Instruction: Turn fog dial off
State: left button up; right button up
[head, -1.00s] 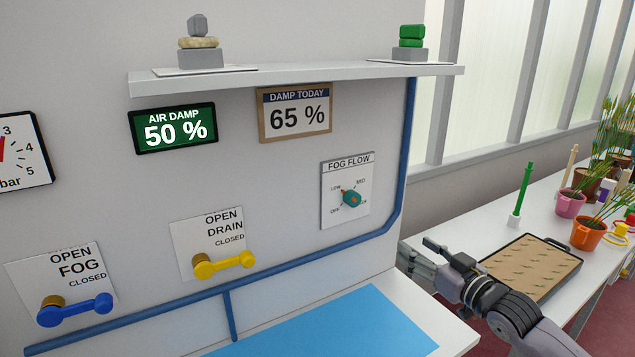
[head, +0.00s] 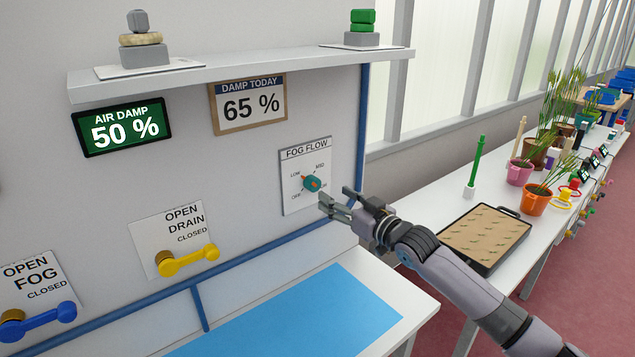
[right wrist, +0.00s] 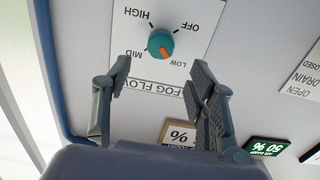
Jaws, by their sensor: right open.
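The fog dial (head: 312,183) is a teal knob with an orange pointer on the white FOG FLOW panel (head: 292,204), on the wall under the shelf. The panel carries OFF, LOW, MID and HIGH marks. In the right wrist view the dial (right wrist: 160,43) appears upside down, and its orange pointer is toward LOW. My right gripper (head: 336,198) is open and empty, just right of and below the dial in the head view. In the right wrist view its fingers (right wrist: 160,78) are spread apart, with the dial beyond the tips, apparently untouched. My left gripper is out of view.
A blue pipe (head: 364,130) runs down just right of the panel. Yellow drain (head: 187,261) and blue fog (head: 38,320) handles sit lower left. The shelf (head: 240,75) is above, and a blue mat (head: 290,315) lies below. A soil tray (head: 484,268) is at right.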

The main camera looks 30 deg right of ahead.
aim_at(316, 185)
jog(key=w, duration=0.2)
jog(key=w+p, duration=0.1)
jog(key=w, duration=0.4)
jog(key=shift+w+a+r+p, duration=0.1)
jog(key=shift+w+a+p, duration=0.05)
jog(key=shift+a+p, duration=0.2)
jog(key=shift+w, duration=0.55)
jog(key=c, duration=1.1)
jog(key=shift+c, duration=0.2)
